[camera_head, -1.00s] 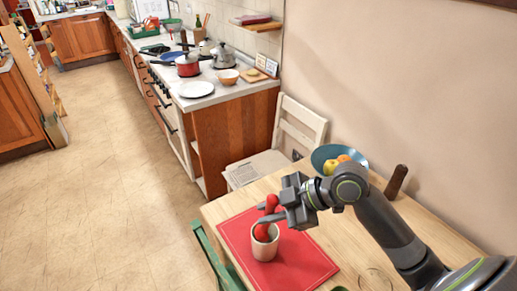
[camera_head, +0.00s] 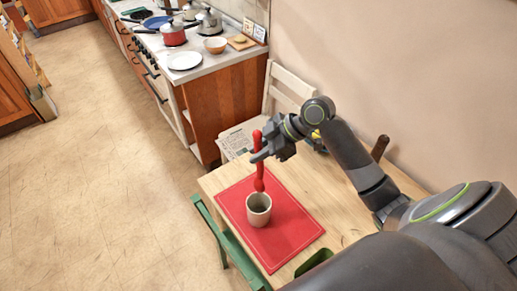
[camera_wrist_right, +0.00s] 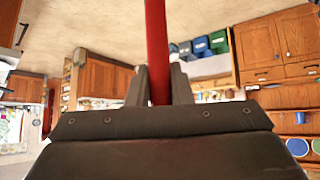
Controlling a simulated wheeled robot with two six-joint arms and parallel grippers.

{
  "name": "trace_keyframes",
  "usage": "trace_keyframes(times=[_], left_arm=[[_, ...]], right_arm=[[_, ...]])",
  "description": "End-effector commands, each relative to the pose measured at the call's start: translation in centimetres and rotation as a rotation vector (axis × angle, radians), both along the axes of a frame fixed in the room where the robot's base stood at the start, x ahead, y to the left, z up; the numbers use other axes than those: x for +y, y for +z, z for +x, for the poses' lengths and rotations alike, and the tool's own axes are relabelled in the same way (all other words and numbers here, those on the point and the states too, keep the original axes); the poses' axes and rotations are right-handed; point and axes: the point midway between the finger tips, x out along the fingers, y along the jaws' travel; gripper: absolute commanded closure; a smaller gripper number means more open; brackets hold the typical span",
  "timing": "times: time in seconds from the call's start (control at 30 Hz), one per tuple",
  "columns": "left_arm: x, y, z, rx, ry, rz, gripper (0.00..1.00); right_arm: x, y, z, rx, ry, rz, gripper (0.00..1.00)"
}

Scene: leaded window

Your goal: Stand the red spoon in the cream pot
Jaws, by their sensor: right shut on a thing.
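The red spoon (camera_head: 259,172) hangs nearly upright in my right gripper (camera_head: 258,155), which is shut on its shaft. In the head view its lower end shows just above the far rim of the cream pot (camera_head: 258,211); how high it is over the pot I cannot tell. The pot stands upright on a red mat, and its visible inside looks empty. In the right wrist view the spoon's red shaft (camera_wrist_right: 157,55) runs between the two fingers of the right gripper (camera_wrist_right: 160,82). My left gripper is not in view.
The red mat (camera_head: 290,232) lies on a wooden table (camera_head: 335,208). A dark brown upright object (camera_head: 380,147) stands near the wall. A pale chair (camera_head: 287,85) is behind the table and a green seat (camera_head: 240,255) in front. My right arm covers the table's right side.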

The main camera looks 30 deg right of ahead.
Motion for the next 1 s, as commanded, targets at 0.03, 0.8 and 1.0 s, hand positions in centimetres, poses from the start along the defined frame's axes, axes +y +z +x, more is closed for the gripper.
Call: trace_keyframes(times=[0.03, 0.8, 1.0], left_arm=[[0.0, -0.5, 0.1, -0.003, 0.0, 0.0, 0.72], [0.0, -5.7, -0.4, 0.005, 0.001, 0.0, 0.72], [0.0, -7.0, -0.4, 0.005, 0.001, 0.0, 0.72]], right_arm=[[0.0, -0.6, 0.0, 0.0, 0.0, 0.0, 1.0], [0.0, -6.7, 0.0, 0.0, -0.001, 0.001, 1.0], [0.0, -8.3, 0.0, 0.0, 0.0, 0.0, 1.0]])
